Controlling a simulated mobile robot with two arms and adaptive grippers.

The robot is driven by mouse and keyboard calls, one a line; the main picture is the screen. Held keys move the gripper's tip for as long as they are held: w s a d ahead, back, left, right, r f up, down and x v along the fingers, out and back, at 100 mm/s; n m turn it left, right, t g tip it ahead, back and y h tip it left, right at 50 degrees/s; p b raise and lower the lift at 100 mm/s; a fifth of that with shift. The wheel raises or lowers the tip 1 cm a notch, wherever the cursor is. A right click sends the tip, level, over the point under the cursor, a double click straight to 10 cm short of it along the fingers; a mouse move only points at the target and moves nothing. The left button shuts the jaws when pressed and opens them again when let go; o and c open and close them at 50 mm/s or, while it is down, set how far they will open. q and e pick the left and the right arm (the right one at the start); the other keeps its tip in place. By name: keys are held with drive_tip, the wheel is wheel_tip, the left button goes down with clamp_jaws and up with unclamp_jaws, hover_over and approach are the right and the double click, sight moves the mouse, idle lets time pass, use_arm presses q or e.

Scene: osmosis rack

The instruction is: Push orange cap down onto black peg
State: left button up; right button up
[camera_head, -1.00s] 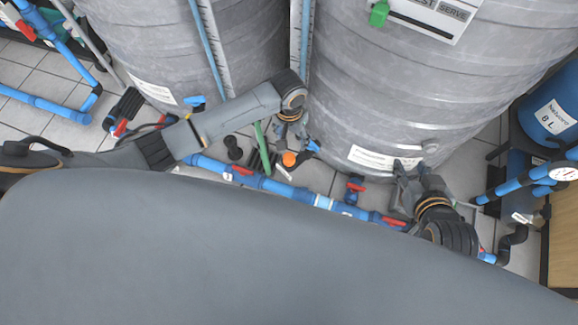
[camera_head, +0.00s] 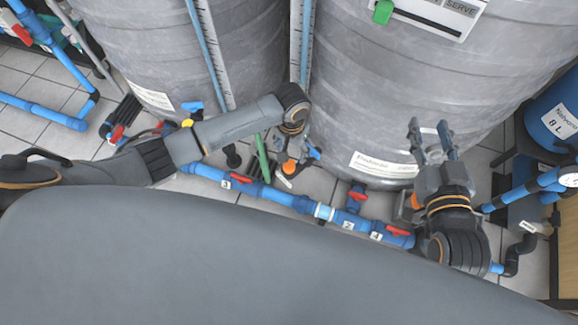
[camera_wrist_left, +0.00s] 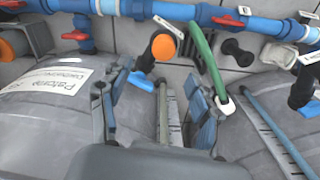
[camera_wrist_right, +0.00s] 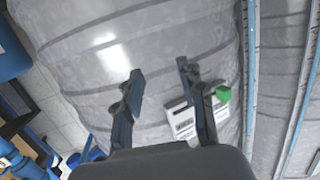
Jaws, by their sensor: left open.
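An orange cap (camera_head: 289,167) shows among the blue pipes in the head view, partly covered by my left gripper (camera_head: 295,153). In the left wrist view the orange cap (camera_wrist_left: 163,47) sits at the end of a dark fitting, beyond the fingertips. My left gripper (camera_wrist_left: 155,95) is open and empty, apart from the cap. A black peg-like part (camera_wrist_left: 236,52) stands to the right of it, beside a green tube; it also shows in the head view (camera_head: 234,158). My right gripper (camera_head: 432,137) is open and empty in front of the right tank, as the right wrist view (camera_wrist_right: 160,78) shows.
Two large grey tanks (camera_head: 400,80) fill the back. A blue pipe (camera_head: 275,194) with red valve handles runs across in front. A second orange-ended part (camera_wrist_left: 6,49) is at the left in the left wrist view. A green tube (camera_wrist_left: 207,60) lies close to the cap.

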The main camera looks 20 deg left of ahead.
use_arm(q)
drive_tip(key=b, duration=0.2)
hover_over(291, 165)
wheel_tip(291, 165, down, 4)
drive_tip(key=shift+f, duration=0.1)
use_arm(e)
wheel_tip(291, 165, up, 9)
drive_tip(key=a+t+y, duration=0.1)
drive_tip(key=t, duration=0.4)
drive_tip(key=shift+f+y, duration=0.2)
drive_tip(key=shift+y, duration=0.1)
use_arm(q)
drive_tip(key=shift+f, duration=0.1)
use_arm(e)
drive_tip(key=shift+a, duration=0.1)
